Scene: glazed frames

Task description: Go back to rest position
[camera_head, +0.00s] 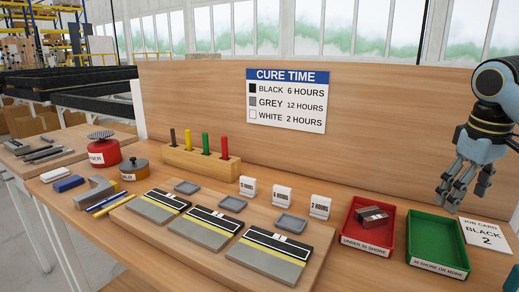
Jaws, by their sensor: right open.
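My right gripper (464,185) hangs at the right side, above the area between the green tray and the job card. Its fingers point down, spread apart, with nothing between them. The green tray (465,258) below it looks empty. The job card (487,233) reads "BLACK 2" and lies to the right of the green tray. My left gripper does not show in this view.
A red tray (347,235) holds a small dark block (371,216). Several glazed sample frames (270,256) lie on a wooden board. Hour blocks (283,195), a pen rack (200,163), a red tin (103,153) and a cure time sign (287,100) are behind and left.

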